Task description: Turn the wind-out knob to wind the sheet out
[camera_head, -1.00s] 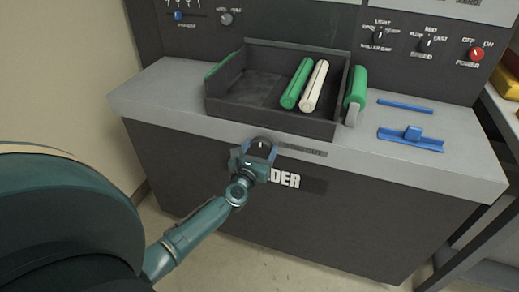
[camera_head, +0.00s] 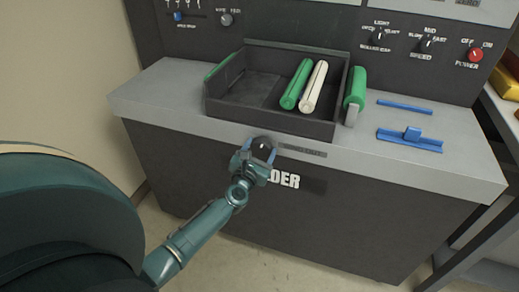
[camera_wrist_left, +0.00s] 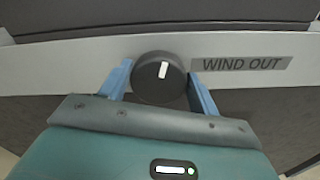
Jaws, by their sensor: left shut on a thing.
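The wind-out knob (camera_head: 263,146) is a round black knob on the front edge of the grey machine. In the left wrist view the knob (camera_wrist_left: 159,77) shows a white pointer mark, tilted slightly right of upright at its top. A "WIND OUT" label (camera_wrist_left: 242,64) is to its right. My left gripper (camera_head: 261,152) is at the knob, with its blue fingers on either side of it, shut on it. In the left wrist view the left gripper (camera_wrist_left: 160,88) straddles the knob. My right gripper is not in view. No sheet can be made out.
A dark tray (camera_head: 240,112) on the grey top holds a green roller (camera_head: 297,84) and a white roller (camera_head: 314,87). Another green roller (camera_head: 356,88) stands beside it. Blue parts (camera_head: 410,140) lie at right. The red power knob (camera_head: 476,55) is on the back panel.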

